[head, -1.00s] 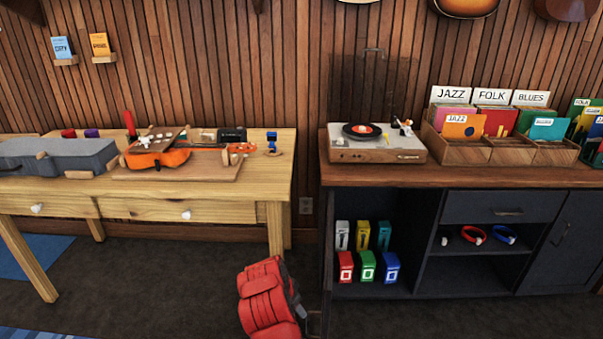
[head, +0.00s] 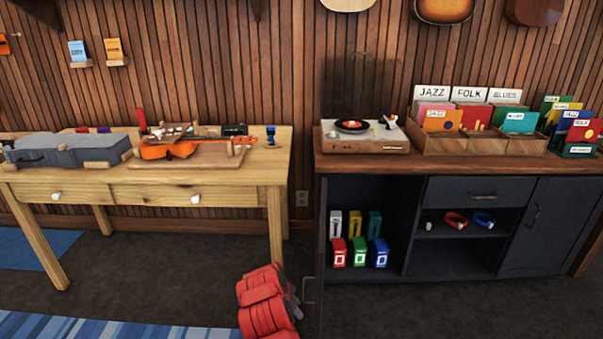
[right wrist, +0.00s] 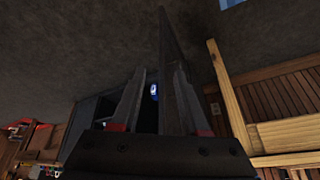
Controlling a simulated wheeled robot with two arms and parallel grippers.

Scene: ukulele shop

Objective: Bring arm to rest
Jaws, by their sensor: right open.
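My right gripper (right wrist: 158,78) shows in the right wrist view. Its two dark fingers stand apart and nothing is held between them. Dark carpet (right wrist: 90,45) lies beyond the fingertips. A light wooden table leg (right wrist: 228,95) shows to the right of the fingers, apart from them. Dark furniture shows behind and to the left of them. My left gripper is not in view.
A wooden workbench (head: 150,222) with a ukulele (head: 172,150) stands left. A dark cabinet (head: 420,288) with a turntable (head: 365,145) and record bins (head: 480,142) stands right. Carpet in front looks open.

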